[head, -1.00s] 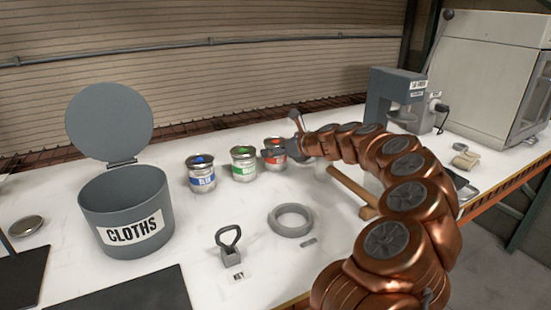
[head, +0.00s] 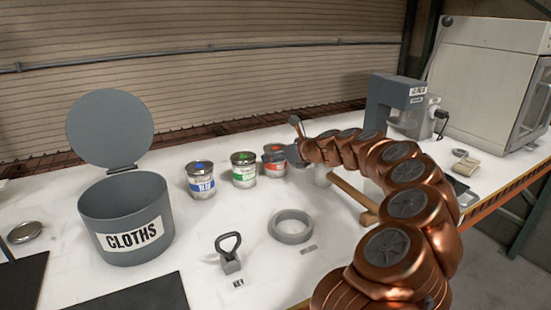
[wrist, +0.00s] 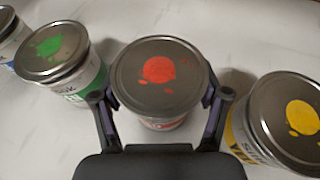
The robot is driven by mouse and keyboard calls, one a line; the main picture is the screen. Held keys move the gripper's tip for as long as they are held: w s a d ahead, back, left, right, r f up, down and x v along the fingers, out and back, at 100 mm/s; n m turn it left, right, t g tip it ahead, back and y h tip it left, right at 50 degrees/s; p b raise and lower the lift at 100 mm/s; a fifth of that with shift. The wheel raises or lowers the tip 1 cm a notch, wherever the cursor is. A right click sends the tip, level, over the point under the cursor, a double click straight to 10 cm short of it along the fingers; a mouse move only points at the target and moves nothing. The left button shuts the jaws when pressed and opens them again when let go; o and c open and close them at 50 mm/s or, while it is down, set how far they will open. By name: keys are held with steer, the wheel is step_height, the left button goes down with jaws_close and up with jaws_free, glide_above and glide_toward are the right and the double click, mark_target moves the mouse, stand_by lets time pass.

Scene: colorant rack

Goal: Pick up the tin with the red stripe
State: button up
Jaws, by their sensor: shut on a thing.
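Whether the tin touches the bench I cannot tell.
The green tin (head: 244,170) stands close to the left, then the blue tin (head: 201,180). A yellow-spotted tin (wrist: 287,118) is close on the right in the wrist view. A cloths bin (head: 127,217), a grey ring (head: 291,226) and a key-labelled weight (head: 230,256) stand nearer the front.

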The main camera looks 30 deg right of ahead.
steer(key=shift+r, duration=0.2)
steer(key=shift+r, duration=4.75)
steer(key=shift+a, duration=0.1)
